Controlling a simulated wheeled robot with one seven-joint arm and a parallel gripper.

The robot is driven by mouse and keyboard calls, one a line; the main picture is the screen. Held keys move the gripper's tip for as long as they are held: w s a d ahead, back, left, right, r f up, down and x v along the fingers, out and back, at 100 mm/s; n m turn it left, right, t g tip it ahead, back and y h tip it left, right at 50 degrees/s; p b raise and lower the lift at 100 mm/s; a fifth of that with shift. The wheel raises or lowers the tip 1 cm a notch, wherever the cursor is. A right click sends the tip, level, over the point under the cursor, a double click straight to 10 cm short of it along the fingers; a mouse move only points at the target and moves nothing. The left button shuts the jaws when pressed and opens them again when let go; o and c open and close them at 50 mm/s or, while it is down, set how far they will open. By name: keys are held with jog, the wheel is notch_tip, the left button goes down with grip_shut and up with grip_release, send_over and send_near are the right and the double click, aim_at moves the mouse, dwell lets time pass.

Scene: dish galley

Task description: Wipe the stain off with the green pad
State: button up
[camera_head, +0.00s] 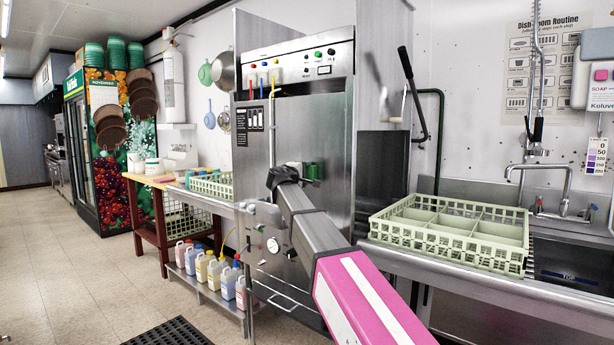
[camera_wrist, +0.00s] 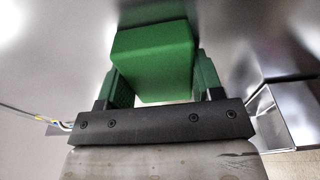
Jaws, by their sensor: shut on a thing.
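My gripper (camera_wrist: 152,88) is shut on the green pad (camera_wrist: 153,62), a plain block between its two fingers in the wrist view. In the head view the green pad (camera_head: 314,171) shows small, in front of the steel front of the dishwasher (camera_head: 330,125), just right of my dark wrist. Blurred grey steel lies beyond the pad in the wrist view. I cannot tell whether the pad touches it. No stain can be made out in either view; the pad or my arm may hide it.
A pale green dish rack (camera_head: 440,238) stands on the steel counter at right, beside the sink and its faucet (camera_head: 540,185). A lower shelf at left holds several bottles (camera_head: 215,275). A black mat (camera_head: 170,332) lies on the otherwise open floor at left.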

aim_at(326, 171)
jog(key=shift+d+r, duration=0.1)
jog(key=shift+r, duration=0.5)
jog(key=shift+s+d+f, duration=0.1)
jog(key=shift+s+d, duration=1.2)
jog(key=shift+d, duration=0.25)
jog(key=shift+s+d, duration=1.3)
jog(key=shift+d, duration=0.25)
jog(key=shift+a, duration=0.1)
jog(key=shift+a+v, duration=0.15)
jog(key=shift+v, duration=1.3)
jog(key=shift+a+v, duration=0.15)
jog(key=shift+v, duration=1.35)
jog(key=shift+w+a, duration=0.1)
jog(key=v, duration=0.2)
jog(key=shift+s+a, duration=0.2)
jog(key=shift+a, duration=0.1)
